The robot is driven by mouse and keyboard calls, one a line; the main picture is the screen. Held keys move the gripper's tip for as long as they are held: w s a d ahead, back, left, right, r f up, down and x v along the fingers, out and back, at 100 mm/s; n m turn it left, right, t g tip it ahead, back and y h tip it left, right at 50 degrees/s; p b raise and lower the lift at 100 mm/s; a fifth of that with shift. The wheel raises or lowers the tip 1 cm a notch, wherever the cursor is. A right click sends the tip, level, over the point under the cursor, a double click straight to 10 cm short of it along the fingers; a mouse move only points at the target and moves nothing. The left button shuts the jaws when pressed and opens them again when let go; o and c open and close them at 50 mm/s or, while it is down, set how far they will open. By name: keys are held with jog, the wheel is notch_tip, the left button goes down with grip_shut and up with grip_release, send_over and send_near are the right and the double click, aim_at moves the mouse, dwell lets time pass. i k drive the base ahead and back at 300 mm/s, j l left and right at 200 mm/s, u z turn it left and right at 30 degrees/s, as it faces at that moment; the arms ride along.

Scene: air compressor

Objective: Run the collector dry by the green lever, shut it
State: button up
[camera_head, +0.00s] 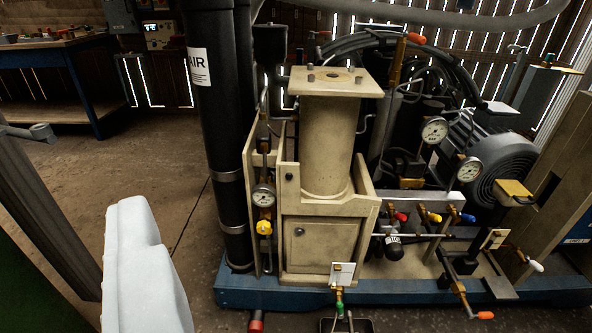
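The green lever (339,294) is small and sits low at the front of the compressor, just below a pale square tag (342,272). It is too small in this view to tell whether its valve is open or shut. Below it, the rim of a dark container (346,325) shows at the bottom edge, mostly cut off. The beige collector column (327,145) stands above and behind in its frame. No gripper fingers show, and nothing of mine touches the lever.
A white smooth shape fills the lower left foreground. A black AIR pipe (213,130) stands left of the collector. Gauges (434,130), red, yellow and blue levers, and orange-handled valves (484,315) crowd the right. The blue base (270,299) edges the machine. Open floor lies left.

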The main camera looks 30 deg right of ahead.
aim_at(339, 305)
jog(key=k+j, duration=0.8)
